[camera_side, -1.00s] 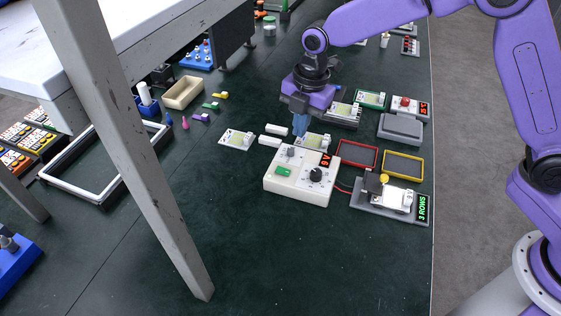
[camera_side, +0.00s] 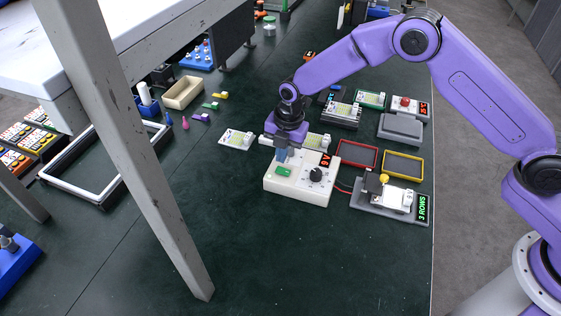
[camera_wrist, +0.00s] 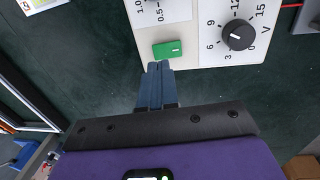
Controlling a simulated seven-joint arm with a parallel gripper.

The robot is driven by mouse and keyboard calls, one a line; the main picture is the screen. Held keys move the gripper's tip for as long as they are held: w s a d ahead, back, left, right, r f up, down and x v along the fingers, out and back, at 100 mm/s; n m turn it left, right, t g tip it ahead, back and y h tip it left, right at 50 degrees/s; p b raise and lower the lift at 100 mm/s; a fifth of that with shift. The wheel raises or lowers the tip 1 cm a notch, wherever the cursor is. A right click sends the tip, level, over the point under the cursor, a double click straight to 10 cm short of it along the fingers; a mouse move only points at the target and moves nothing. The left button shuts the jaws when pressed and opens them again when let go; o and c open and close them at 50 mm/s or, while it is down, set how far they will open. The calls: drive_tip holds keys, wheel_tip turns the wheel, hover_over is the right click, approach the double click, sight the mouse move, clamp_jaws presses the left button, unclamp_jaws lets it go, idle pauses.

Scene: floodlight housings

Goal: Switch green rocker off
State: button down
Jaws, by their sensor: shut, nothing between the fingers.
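The green rocker (camera_side: 283,171) sits on the near left of the top face of a white power supply box (camera_side: 300,189). In the wrist view the green rocker (camera_wrist: 168,49) lies just beyond my fingertips, with a small white mark near its right end. My gripper (camera_side: 282,157) is over the box's left part, pointing down, its fingers together and empty. In the wrist view my gripper (camera_wrist: 158,66) has its blue-grey fingertips very near the rocker's lower edge. I cannot tell whether they touch it.
A black dial (camera_wrist: 237,35) stands on the box to the right of the rocker. A red display (camera_side: 326,160) is at the box's back. A grey unit (camera_side: 390,203) with a yellow knob stands to the right. The dark table in front of the box is clear.

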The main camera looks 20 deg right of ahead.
sight(279, 169)
drive_tip(key=shift+w+a+f, duration=0.1)
drive_tip(key=shift+f, duration=0.85)
drive_tip(key=shift+w+a+f, duration=0.1)
drive_tip(key=shift+f, duration=0.8)
